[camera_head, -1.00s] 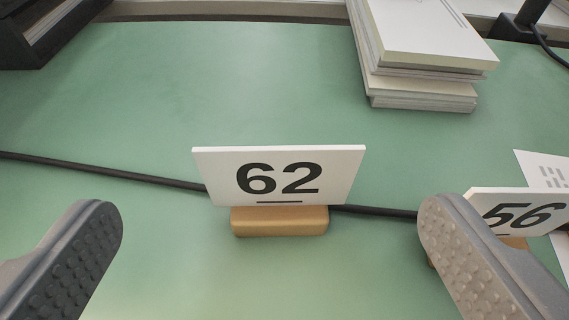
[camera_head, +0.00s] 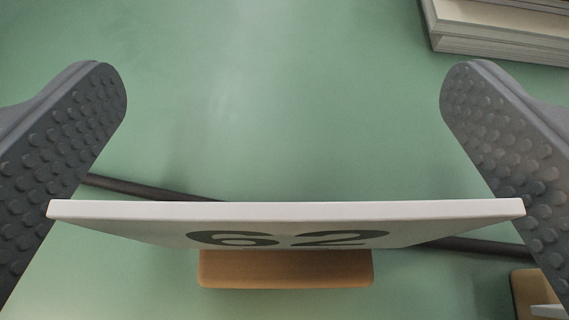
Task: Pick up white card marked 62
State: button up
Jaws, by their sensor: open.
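The white card marked 62 (camera_head: 285,222) stands upright in a wooden block (camera_head: 286,269) on the green table. I see it from steeply above, with its top edge nearest me and the number foreshortened. My gripper (camera_head: 283,85) is open, with one studded finger at the left and one at the right. The card's two ends reach close to the fingers in the picture. I cannot tell whether either finger touches it.
A dark cable (camera_head: 150,189) runs along the table behind the card. A stack of books or paper (camera_head: 500,30) lies at the upper right. Part of another wooden block (camera_head: 533,295) shows at the lower right. The green surface (camera_head: 270,110) beyond the card is clear.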

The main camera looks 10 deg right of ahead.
jog(key=c, duration=1)
jog(key=shift+r, duration=0.15)
jog(key=shift+c, duration=0.2)
notch_tip(320, 180, up, 3)
jog(key=shift+r+p, duration=0.2)
jog(key=shift+p, duration=0.35)
jog(key=s, duration=0.3)
jog(key=s+d+p, duration=0.1)
jog(key=s, duration=0.3)
jog(key=s+d+r, duration=0.1)
jog(key=s, duration=0.3)
jog(key=s+b, duration=0.2)
jog(key=b, duration=0.1)
jog(key=shift+s+d+f+b, duration=0.1)
jog(key=shift+s+d+b, duration=0.1)
jog(key=shift+b, duration=0.2)
jog(key=s+b, duration=0.1)
jog(key=b, duration=0.4)
jog(key=shift+d+b, duration=0.15)
jog(key=shift+b, duration=0.15)
jog(key=s+b, duration=0.1)
jog(key=b, duration=0.2)
jog(key=shift+r, duration=0.2)
jog(key=shift+s, duration=0.1)
